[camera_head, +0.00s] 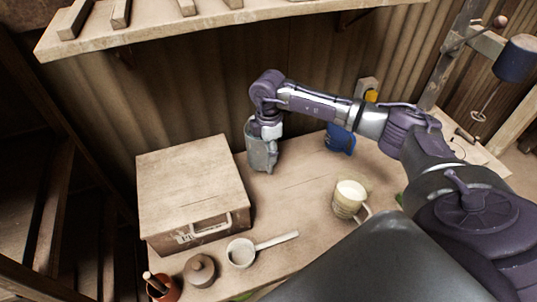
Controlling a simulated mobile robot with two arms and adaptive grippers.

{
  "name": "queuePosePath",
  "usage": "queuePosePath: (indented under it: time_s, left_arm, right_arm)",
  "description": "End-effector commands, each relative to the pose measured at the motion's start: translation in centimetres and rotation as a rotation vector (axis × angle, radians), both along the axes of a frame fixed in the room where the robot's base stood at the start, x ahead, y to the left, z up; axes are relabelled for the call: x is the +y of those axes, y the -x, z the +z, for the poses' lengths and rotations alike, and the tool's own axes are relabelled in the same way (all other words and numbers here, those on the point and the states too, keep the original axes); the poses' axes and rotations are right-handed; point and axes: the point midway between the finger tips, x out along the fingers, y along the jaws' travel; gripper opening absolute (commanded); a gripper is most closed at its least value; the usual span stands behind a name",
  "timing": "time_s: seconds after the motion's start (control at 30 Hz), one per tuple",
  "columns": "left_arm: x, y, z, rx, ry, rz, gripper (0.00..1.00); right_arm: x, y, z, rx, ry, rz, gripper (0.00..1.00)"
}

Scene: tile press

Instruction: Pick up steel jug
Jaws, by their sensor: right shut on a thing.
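The grey steel jug (258,153) stands at the back of the wooden table, just right of the wooden box and close to the corrugated wall. My right arm reaches across from the right, and its gripper (268,138) comes down over the jug from above. The gripper is shut on the jug. The fingertips are small and partly hidden against the jug. The jug looks upright; I cannot tell whether its base touches the table. My left gripper is not in view.
A large wooden box (192,180) stands left of the jug. In front are a lidded pot (200,272), a white pan (241,253) and a cream mug (347,203). A blue vessel (340,138) stands under my right arm. A shelf (215,18) hangs above.

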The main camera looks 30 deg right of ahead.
Motion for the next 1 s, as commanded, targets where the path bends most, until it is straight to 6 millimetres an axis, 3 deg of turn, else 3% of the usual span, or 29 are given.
queuePosePath:
  time_s: [0.2,1.0]
  left_arm:
    - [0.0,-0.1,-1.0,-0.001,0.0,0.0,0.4]
    - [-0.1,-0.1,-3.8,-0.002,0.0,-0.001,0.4]
  right_arm:
    - [-0.1,0.0,2.0,-0.008,0.0,-0.001,0.0]
    - [-3.3,7.3,6.6,-0.006,0.0,-0.002,0.0]
